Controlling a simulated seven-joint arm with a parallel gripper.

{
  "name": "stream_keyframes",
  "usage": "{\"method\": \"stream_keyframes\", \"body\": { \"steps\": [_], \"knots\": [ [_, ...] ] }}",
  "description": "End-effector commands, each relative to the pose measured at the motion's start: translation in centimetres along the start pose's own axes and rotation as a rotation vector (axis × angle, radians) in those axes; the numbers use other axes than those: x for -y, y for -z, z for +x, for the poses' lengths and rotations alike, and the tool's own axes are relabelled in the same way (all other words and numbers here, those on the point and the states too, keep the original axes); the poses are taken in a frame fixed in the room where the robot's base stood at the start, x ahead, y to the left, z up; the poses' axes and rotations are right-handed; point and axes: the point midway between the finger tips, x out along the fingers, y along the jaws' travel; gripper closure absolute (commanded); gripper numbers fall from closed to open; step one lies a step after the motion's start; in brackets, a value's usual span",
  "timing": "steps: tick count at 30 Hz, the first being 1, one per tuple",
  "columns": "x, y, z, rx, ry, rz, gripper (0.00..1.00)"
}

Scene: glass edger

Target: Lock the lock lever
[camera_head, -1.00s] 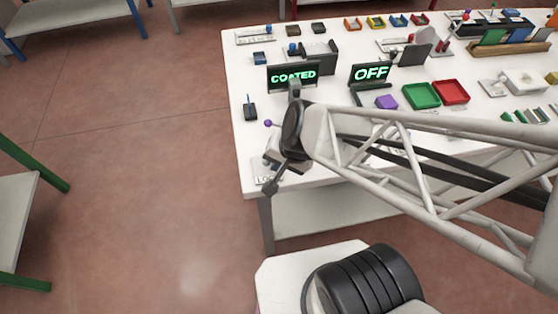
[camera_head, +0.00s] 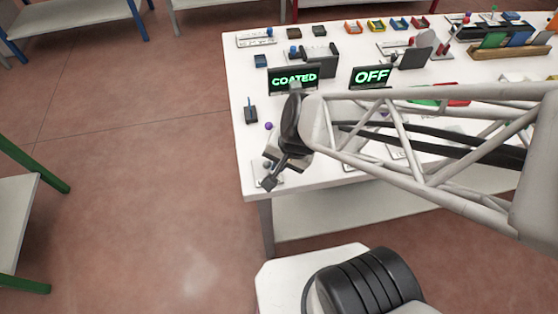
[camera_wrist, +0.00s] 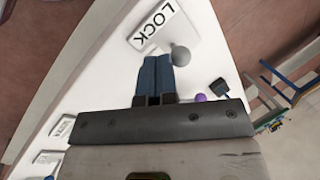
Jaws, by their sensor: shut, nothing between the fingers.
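A white plate marked LOCK (camera_wrist: 152,24) lies on the table near its edge in the wrist view. Part of this plate also shows in the head view (camera_head: 259,174), beside the end of my arm. A grey ball knob (camera_wrist: 181,56), apparently of the lock lever, stands by the plate; its shaft is hidden or too small to see. My gripper (camera_wrist: 155,58) has its blue fingers shut together with nothing between them. The fingertips are just left of the knob in the wrist view; I cannot tell if they touch it.
A purple ball (camera_head: 268,126) and a dark block with a blue lever (camera_head: 251,112) stand behind my wrist. The COATED display (camera_head: 293,80) and the OFF display (camera_head: 371,76) are farther back. The table's left edge is close; open floor lies beyond it.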

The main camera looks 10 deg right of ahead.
Motion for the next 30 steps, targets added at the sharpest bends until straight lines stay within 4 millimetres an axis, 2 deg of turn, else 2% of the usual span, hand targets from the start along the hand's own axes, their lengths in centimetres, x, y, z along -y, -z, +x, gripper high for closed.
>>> {"method": "stream_keyframes", "body": {
  "steps": [30],
  "knots": [
    [0.57,0.86,-0.25,0.113,-0.065,0.043,1.0]
  ]
}}
